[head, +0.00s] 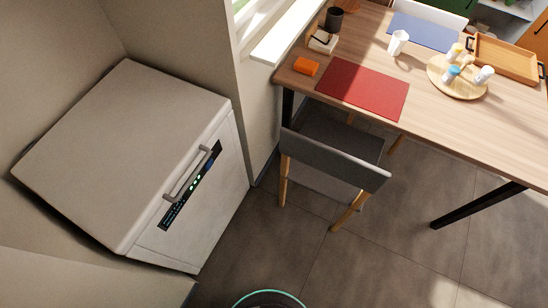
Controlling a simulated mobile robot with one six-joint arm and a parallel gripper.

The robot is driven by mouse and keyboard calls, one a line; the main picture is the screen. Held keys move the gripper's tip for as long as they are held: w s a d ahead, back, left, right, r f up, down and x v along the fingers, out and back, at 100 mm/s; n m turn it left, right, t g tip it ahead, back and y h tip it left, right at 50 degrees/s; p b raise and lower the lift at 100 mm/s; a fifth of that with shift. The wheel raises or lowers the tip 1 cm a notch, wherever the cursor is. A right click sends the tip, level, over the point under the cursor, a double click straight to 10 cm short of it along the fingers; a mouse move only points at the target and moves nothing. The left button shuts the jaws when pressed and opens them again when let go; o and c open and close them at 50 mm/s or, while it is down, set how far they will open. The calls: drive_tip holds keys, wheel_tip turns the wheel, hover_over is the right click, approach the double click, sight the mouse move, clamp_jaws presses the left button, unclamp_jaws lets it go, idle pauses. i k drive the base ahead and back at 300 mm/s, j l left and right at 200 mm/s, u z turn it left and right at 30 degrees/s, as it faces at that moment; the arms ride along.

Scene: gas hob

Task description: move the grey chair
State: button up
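The grey chair (333,160) stands at the near side of the wooden table (430,110), in the middle of the head view. It has a grey backrest facing me and light wooden legs. Its seat reaches partly under the table edge, below the red placemat. The chair is upright on the dark tiled floor. My gripper is not in view, and nothing is seen touching the chair.
A white appliance (130,150) with a handle stands at the left. The table holds a red placemat (362,88), an orange block (306,66), a white mug (398,42), a round board with bottles and a wooden tray (505,60). Floor (385,255) in front of the chair is clear.

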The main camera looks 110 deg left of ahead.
sight(337, 161)
drive_tip(key=u, duration=2.95)
drive_tip(key=i+l+u, duration=0.3)
drive_tip(key=i+l, duration=0.25)
